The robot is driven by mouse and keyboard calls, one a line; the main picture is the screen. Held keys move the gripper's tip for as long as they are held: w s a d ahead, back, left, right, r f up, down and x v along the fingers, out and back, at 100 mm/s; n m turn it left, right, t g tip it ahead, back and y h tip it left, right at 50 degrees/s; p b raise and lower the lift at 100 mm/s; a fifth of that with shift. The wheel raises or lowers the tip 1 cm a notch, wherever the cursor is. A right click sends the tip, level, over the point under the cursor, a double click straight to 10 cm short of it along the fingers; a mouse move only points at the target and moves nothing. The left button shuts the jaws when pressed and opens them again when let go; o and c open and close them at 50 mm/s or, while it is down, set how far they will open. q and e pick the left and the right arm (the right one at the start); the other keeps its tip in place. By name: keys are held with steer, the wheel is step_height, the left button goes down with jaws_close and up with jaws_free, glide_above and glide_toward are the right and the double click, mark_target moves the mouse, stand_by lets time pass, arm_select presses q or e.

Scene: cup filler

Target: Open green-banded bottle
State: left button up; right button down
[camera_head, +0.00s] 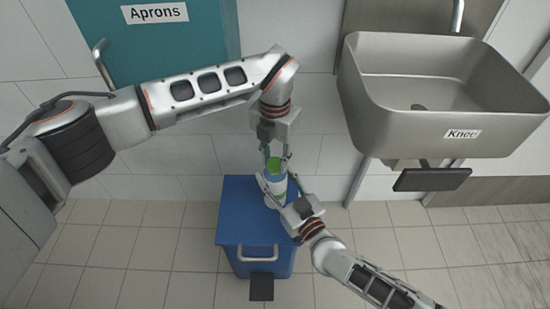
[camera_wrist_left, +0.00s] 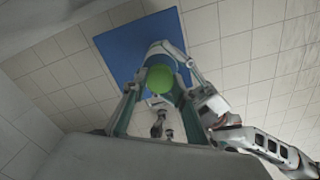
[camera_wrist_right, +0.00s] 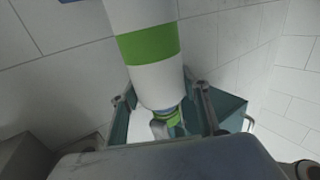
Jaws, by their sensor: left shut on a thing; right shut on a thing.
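A white bottle (camera_head: 274,184) with a green cap (camera_head: 274,163) is held upright above a blue bin. Its green band (camera_wrist_right: 148,44) shows clearly in the right wrist view. My left gripper (camera_head: 277,158) comes from above and is shut on the cap, which also shows between its fingers in the left wrist view (camera_wrist_left: 160,78). My right gripper (camera_head: 276,187) comes from the lower right and is shut on the bottle's body. The fingers partly hide the bottle, and I cannot see whether the cap has turned.
The blue bin (camera_head: 232,226), with a front handle and a dark pedal (camera_head: 261,287), stands below the grippers. A steel sink (camera_head: 440,125) labelled "Knee" is on the right wall. A teal cabinet (camera_head: 150,50) labelled "Aprons" is at the upper left. Tiled floor is free around the bin.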

mark_target(275, 163)
arm_select(q)
steer(key=shift+n, duration=0.9)
steer(key=shift+r, duration=0.15)
steer(key=shift+r, duration=1)
steer(key=shift+r, duration=2)
arm_select(e)
steer(key=c, duration=1)
jaws_free()
